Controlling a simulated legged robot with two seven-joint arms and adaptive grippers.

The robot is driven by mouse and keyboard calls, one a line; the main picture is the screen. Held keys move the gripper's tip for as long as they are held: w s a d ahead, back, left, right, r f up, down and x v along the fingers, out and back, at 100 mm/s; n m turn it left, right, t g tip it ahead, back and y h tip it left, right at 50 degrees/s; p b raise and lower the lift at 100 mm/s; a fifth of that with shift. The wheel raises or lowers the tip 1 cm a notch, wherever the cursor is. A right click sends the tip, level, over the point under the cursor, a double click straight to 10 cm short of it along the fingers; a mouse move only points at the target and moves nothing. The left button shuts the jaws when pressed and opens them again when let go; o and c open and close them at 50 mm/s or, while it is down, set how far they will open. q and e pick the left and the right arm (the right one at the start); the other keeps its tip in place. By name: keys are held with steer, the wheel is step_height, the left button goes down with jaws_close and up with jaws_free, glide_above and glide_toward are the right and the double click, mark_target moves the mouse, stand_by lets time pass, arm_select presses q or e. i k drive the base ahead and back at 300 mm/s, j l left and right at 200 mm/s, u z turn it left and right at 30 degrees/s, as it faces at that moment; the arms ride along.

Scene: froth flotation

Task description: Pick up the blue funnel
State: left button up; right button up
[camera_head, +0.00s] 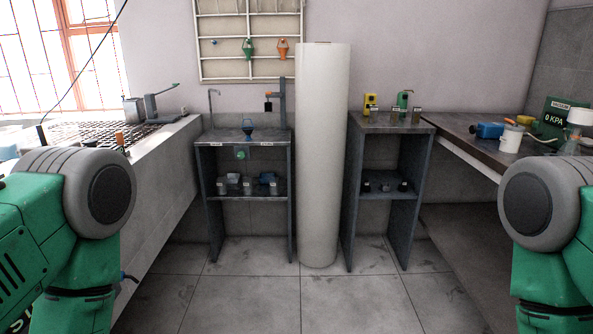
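A small dark blue, funnel-shaped object (248,129) stands on the top of the left grey shelf unit (216,137), near the middle; it looks like the blue funnel, but it is small in the view. A green funnel-shaped item (249,48) and an orange one (283,48) hang on the wall rack above. Parts of my two green arms show at the left and right edges. Neither gripper is in view, and both arms are well short of the shelf unit.
A wide white column (322,160) stands between the left unit and a second grey shelf unit (388,124). A long bench with a grid (90,134) runs along the left. A dark counter (474,138) holds a white cup (511,139) at right. The middle floor is clear.

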mark_target(247, 130)
steer(key=i+j+z, duration=0.1)
steer(key=i, duration=0.4)
steer(key=i+j+z, duration=0.1)
steer(key=i, duration=0.4)
steer(key=i+j+z, duration=0.1)
steer(key=i, duration=0.35)
steer(key=i+j+z, duration=0.1)
steer(key=i+j, duration=0.15)
steer(key=i, duration=0.25)
